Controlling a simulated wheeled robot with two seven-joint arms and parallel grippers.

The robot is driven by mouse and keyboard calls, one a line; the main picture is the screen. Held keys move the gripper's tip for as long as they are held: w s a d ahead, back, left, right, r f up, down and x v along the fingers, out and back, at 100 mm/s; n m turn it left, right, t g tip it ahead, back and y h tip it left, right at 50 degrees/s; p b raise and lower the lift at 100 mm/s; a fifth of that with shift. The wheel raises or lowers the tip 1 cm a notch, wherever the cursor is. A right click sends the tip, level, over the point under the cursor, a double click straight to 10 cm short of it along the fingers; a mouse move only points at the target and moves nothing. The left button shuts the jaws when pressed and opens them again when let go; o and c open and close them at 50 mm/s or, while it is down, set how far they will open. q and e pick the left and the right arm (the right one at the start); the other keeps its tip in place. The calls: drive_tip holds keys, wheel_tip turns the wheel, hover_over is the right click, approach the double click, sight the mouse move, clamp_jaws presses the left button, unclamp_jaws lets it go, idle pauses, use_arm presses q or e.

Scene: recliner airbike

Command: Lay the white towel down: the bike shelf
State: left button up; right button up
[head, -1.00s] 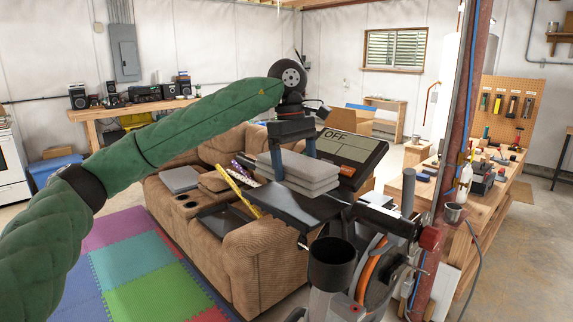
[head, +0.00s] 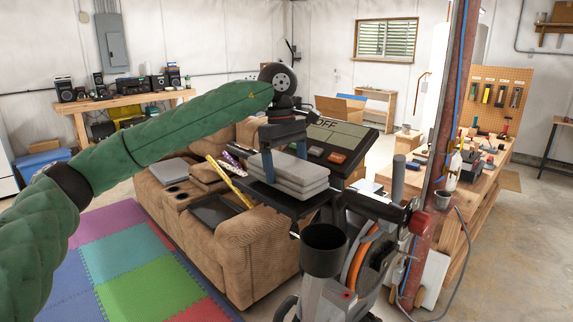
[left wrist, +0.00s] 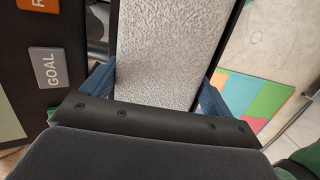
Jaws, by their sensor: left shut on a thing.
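The white towel (head: 296,176) looks light grey and is folded into a flat stack of layers. It is at or just above the dark bike shelf (head: 268,197), below the console; I cannot tell whether it rests on it. My left gripper (head: 283,150) is above the towel, its blue fingers shut on it. In the left wrist view the pale towel (left wrist: 170,60) fills the space between the blue fingers. The bike console (head: 335,138) is just behind, and its GOAL button (left wrist: 47,67) shows in the left wrist view. My right gripper is not in view.
A brown recliner sofa (head: 235,245) stands left of the bike, with a yellow item (head: 230,172) on it. A dark cup holder (head: 324,248) is in front of the shelf. A reddish post (head: 440,130) and a workbench (head: 490,185) stand at the right.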

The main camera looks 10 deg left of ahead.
use_arm(q)
drive_tip(key=shift+f+b, duration=0.45)
drive_tip(key=shift+f, duration=0.1)
drive_tip(key=o, duration=0.9)
